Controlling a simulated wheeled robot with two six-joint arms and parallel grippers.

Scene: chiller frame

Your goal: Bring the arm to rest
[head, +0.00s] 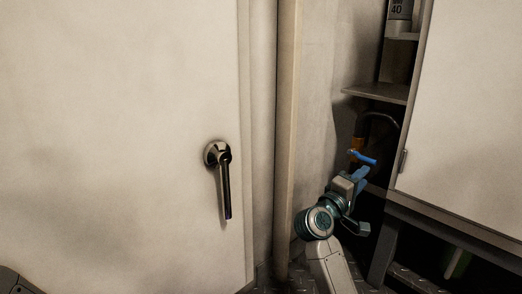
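My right arm rises from the bottom of the head view, right of the middle. Its gripper (364,201) points to the right. Its two fingers are spread apart, one upper and one lower, and I see nothing between them. A bright blue lever (362,157) shows just above the upper finger, and I cannot tell whether they touch. Only a piece of my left arm shows in the bottom left corner; its gripper is out of view.
A large pale door (120,130) with a dark lever handle (225,185) fills the left. A pale post (287,140) stands beside it. At right are a shelf (378,92), a curved dark hose and a pale cabinet panel (465,125) above a dark frame.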

